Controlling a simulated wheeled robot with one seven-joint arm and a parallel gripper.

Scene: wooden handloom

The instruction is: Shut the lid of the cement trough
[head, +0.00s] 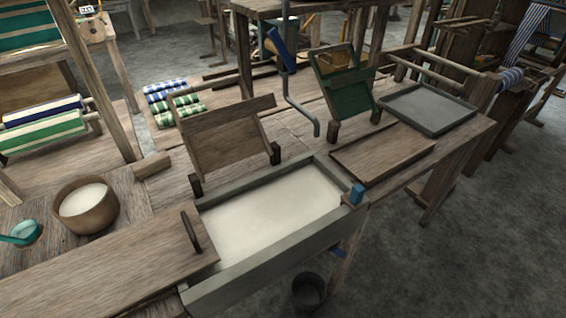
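The cement trough (270,265) is a long grey box in the middle of the head view, filled with a pale, smooth substance. Most of its top is uncovered. A flat wooden board (110,272) with a dark upright handle (191,231) lies at the left, its right end at the trough's left end; it looks like a sliding lid. A second wooden board (226,140) stands tilted on dark supports behind the trough. My gripper is not in view.
A wooden bowl (86,207) of pale material and a teal ladle (22,233) stand at the left. A blue-handled bent rod (290,85) rises behind the trough. A wooden tray (382,153) and a blue block (357,193) are at right. A dark bucket (308,290) is on the floor.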

